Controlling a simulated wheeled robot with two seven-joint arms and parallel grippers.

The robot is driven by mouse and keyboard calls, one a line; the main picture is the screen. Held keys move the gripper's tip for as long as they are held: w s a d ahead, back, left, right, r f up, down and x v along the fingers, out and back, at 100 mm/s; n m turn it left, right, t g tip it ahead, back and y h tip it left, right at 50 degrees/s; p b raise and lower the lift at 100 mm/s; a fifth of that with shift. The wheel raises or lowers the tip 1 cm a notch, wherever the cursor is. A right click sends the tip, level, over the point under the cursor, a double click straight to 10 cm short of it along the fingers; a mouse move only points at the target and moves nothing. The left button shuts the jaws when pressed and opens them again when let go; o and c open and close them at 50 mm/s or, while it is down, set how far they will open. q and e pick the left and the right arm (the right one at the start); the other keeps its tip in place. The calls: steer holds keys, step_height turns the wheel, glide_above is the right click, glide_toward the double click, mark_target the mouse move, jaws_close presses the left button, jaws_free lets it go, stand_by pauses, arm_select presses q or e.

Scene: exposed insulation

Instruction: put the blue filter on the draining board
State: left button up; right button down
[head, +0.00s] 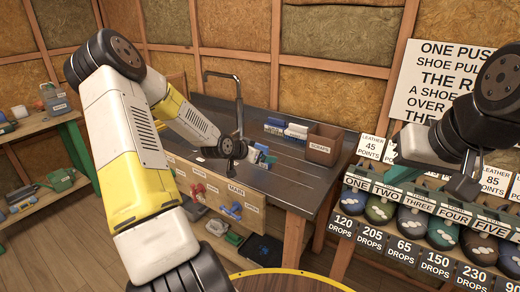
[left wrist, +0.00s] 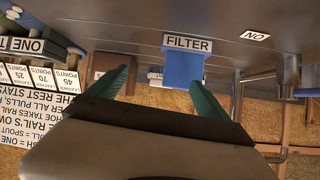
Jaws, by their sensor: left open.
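The blue filter (left wrist: 182,70) shows in the left wrist view under a label reading FILTER, just ahead of my left gripper. My left gripper (left wrist: 160,76) is open, its two green fingers apart; the filter appears beyond them, nearer the right finger, and I cannot tell whether they touch. In the head view my left arm reaches over the dark metal counter, and its fingers are mostly hidden behind the wrist. A small blue-and-white item (head: 264,156) lies beside that wrist. The ribbed draining board (head: 285,185) is the counter's right part. My right gripper (head: 463,186) hangs before the bin rack; its opening is unclear.
A brown SCRAPS box (head: 324,145) and blue and white blocks (head: 296,131) stand along the counter's back. A tall dark tap (head: 238,95) rises behind my left wrist. The labelled bin rack (head: 430,220) is at right. The counter's front right is clear.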

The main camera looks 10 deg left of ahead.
arm_select(q)
steer(key=s+d+r+n+g+y, duration=0.2)
steer(key=s+r, duration=0.8)
steer(key=s, duration=0.2)
steer(key=s+d+r+n+g+y, duration=0.1)
steer(key=s+r+g+y, duration=0.1)
steer(key=s+r, duration=0.85)
steer(key=s+d+r+n+h, duration=0.1)
steer(key=s+d, duration=0.1)
steer(key=s, duration=1.1)
steer(key=shift+d+n+h, duration=0.3)
steer(key=shift+d+n, duration=0.05)
steer(key=shift+n, duration=0.05)
steer(key=shift+s+a+r, duration=0.1)
steer(key=shift+a, duration=0.05)
